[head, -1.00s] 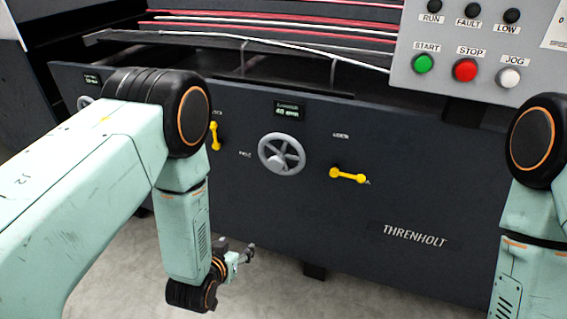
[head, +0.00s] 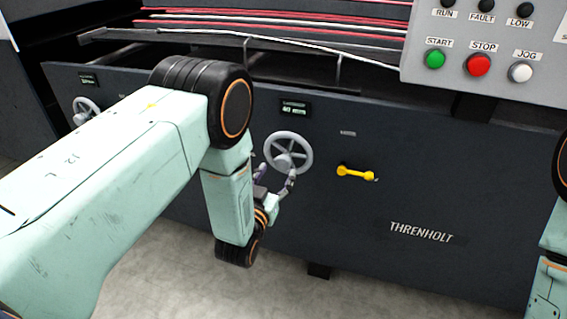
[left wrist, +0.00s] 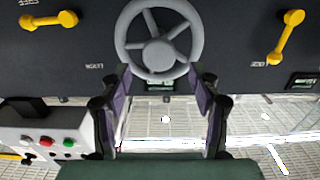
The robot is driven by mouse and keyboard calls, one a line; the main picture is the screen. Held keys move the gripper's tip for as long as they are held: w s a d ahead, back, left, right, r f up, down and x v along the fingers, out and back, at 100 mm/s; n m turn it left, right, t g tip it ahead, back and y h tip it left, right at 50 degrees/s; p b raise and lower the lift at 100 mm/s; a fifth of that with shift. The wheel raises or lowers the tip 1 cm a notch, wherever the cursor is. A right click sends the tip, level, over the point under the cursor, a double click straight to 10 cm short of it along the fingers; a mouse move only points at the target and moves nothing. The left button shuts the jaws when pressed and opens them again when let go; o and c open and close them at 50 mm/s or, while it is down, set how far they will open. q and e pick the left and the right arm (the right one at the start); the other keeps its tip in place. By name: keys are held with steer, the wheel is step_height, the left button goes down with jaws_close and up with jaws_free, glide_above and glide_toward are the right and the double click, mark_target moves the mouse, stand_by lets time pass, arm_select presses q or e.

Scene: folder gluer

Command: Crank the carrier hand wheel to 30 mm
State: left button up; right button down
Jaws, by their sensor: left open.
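A grey spoked hand wheel (head: 284,161) is on the dark machine panel. The display (head: 294,109) above it seems to read 40 mm, in small print. My left gripper (head: 275,181) is just in front of and below this wheel, partly hidden by my arm. In the left wrist view, the wheel (left wrist: 158,51) is between and beyond the fingertips of my open left gripper (left wrist: 160,92), with nothing between the fingers. No contact with the rim is visible. My right gripper is out of view.
A second hand wheel (head: 85,110) with a display is at left. The button panel (head: 490,60) juts out at upper right. Floor is clear.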

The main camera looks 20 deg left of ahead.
mark_target(282, 164)
arm_select(q)
steer(key=w, duration=0.3)
steer(key=w+b, duration=0.1)
steer(key=w, duration=0.2)
steer(key=shift+d+b, duration=0.2)
steer(key=shift+b, duration=0.1)
jaws_close()
stand_by(0.4)
